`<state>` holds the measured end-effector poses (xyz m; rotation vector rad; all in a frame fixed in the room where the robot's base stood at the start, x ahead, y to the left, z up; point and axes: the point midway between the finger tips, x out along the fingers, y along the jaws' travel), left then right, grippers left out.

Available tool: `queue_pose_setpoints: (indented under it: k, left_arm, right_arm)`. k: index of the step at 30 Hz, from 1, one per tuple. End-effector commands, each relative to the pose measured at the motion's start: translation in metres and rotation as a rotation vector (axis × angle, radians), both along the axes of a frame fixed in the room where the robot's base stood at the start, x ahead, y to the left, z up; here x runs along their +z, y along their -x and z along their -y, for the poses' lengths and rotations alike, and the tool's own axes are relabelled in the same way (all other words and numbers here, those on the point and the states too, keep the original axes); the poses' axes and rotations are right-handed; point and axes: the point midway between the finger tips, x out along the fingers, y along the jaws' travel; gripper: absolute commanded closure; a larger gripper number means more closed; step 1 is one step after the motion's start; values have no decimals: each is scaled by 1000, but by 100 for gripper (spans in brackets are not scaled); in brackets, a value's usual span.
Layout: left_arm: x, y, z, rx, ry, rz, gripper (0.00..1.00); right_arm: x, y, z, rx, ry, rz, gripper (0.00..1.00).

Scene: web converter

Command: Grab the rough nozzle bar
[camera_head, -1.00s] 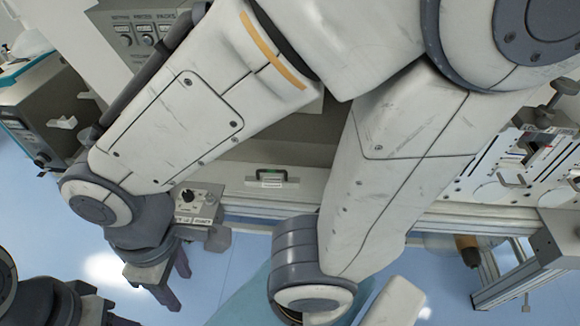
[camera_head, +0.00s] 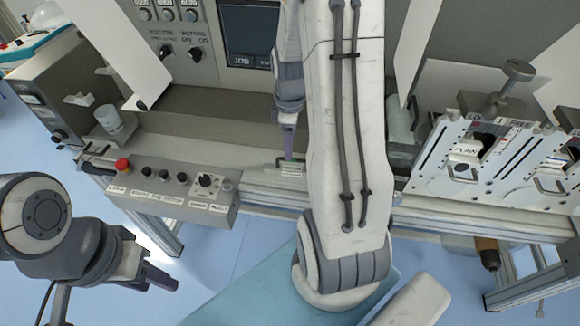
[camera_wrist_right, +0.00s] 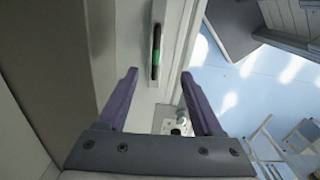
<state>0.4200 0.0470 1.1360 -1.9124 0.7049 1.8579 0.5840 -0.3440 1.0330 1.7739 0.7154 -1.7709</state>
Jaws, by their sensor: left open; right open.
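A short dark bar with a green middle (camera_wrist_right: 156,52) lies on a pale ledge in the right wrist view. It is the only bar-like piece I can make out, and its surface is too small to judge as rough. In the head view it shows as a small dark and green piece (camera_head: 281,163) above a white label, partly hidden by my right gripper. My right gripper (camera_head: 288,153) is open and empty, pointing down close to it. In its wrist view the fingers (camera_wrist_right: 160,74) stand apart, with the bar beyond them. My left gripper (camera_head: 160,279) is open and empty at lower left.
A control box with a red button (camera_head: 122,166) and knobs sits on the machine's front edge left of the bar. A slotted white plate with clamps (camera_head: 470,160) is at right. A cup (camera_head: 109,123) stands at left. Blue floor (camera_head: 235,275) is open in front.

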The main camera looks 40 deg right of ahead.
Motion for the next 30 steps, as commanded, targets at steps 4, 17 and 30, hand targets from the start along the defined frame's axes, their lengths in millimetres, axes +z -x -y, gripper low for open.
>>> queue_pose_setpoints:
  k: [4,17,30]
  left_arm:
    - [2,0,0,0,0,0,55]
    - [9,0,0,0,0,0,55]
    - [23,0,0,1,0,0,55]
  right_arm:
    - [-16,4,15,6,-2,-6,32]
    - [-62,3,14,6,0,-3,32]
    - [-109,-1,10,4,1,-2,32]
